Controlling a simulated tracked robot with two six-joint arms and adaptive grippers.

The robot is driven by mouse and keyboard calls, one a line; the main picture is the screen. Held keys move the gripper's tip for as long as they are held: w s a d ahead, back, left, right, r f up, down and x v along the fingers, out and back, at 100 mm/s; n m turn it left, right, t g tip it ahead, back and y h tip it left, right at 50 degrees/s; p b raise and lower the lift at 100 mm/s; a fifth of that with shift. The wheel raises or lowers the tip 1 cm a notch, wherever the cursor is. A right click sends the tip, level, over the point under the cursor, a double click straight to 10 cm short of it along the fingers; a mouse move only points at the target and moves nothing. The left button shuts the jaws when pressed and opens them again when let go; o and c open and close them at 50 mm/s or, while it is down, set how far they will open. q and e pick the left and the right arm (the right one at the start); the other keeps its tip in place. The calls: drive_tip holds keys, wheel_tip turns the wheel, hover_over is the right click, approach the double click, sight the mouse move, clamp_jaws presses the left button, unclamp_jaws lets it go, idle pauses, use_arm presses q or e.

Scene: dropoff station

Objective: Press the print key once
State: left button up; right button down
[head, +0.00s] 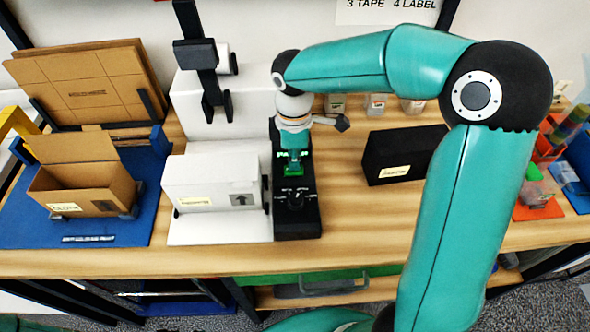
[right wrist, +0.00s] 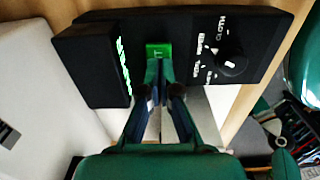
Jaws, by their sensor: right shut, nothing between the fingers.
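The print key is a small green square (right wrist: 160,50) on a black control panel (right wrist: 188,22), seen in the right wrist view. In the head view the panel (head: 297,222) stands beside the white machine (head: 212,180), and green shows around my fingertips. My right gripper (head: 293,165) points down over the panel. In the right wrist view its closed, empty fingers (right wrist: 158,72) reach the key's near edge; I cannot tell whether they touch it. My left gripper is not in view.
A dial (right wrist: 232,64) with a white mark sits close to the key, and a lit green display (right wrist: 123,68) is on the other side. An open carton (head: 83,185) stands on a blue mat at left. A black box (head: 402,155) stands right of the panel, with bare wood between.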

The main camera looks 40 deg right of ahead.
drive_tip(key=shift+f+b, duration=0.45)
drive_tip(key=shift+f, duration=0.25)
drive_tip(key=shift+r, duration=0.1)
wheel_tip(320, 180, up, 7)
drive_tip(key=p, duration=0.6)
idle(0.4)
idle(0.8)
